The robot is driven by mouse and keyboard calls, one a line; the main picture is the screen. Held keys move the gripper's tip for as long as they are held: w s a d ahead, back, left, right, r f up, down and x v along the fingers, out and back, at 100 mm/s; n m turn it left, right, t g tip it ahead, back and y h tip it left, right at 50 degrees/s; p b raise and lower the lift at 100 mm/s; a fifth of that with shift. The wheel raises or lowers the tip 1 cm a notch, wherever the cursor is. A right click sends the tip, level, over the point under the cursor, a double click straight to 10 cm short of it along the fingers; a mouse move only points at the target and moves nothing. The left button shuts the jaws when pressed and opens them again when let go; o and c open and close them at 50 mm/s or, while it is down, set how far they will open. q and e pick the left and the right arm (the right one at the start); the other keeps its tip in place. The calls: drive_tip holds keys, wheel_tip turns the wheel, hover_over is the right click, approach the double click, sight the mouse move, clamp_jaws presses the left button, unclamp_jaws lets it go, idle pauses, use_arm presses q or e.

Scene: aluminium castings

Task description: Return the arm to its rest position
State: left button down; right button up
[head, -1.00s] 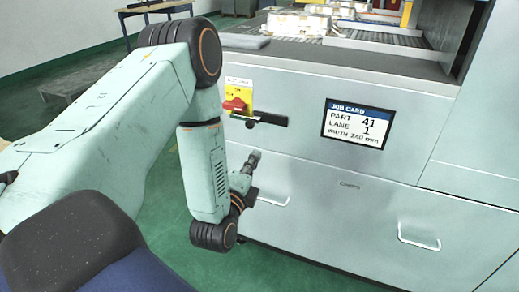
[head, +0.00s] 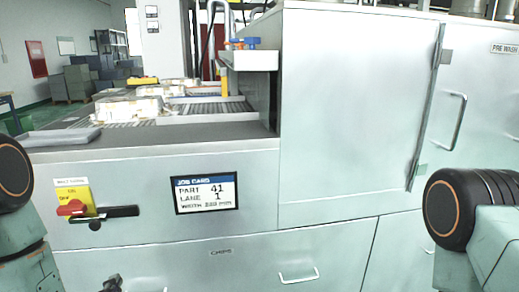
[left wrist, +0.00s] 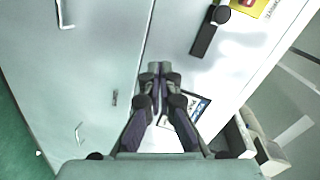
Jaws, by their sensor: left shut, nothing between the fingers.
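My left gripper (head: 112,285) just shows at the bottom left of the head view, low in front of the machine's drawer front. In the left wrist view my left gripper (left wrist: 160,70) points at the pale machine front, its fingers closed together with nothing between them. My left arm's dark joint (head: 12,175) shows at the left edge of the head view. My right arm's dark joint (head: 452,208) shows at the right edge; its gripper is out of view.
The machine front carries a red and yellow switch (head: 74,203), a black lever (head: 112,213), a job card screen (head: 206,193) and a drawer handle (head: 299,277). Wrapped parts (head: 130,107) lie on the machine's top lanes. A tall cabinet (head: 345,110) stands right of them.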

use_arm(q)
drive_tip(key=s+d+f+n+g+h, duration=0.2)
drive_tip(key=s+d+f+n+g, duration=0.35)
drive_tip(key=s+f, duration=0.3)
drive_tip(key=s+d+f+n+g+h, duration=0.2)
drive_tip(key=s+d+f+n+g, duration=0.2)
drive_tip(key=s+f+n+g, duration=0.4)
drive_tip(key=s+d+m+g, duration=0.1)
drive_tip(key=s+d+g, duration=0.1)
drive_tip(key=s, duration=1.1)
drive_tip(key=shift+d+f, duration=0.15)
drive_tip(key=shift+f, duration=0.15)
drive_tip(key=shift+m, duration=0.25)
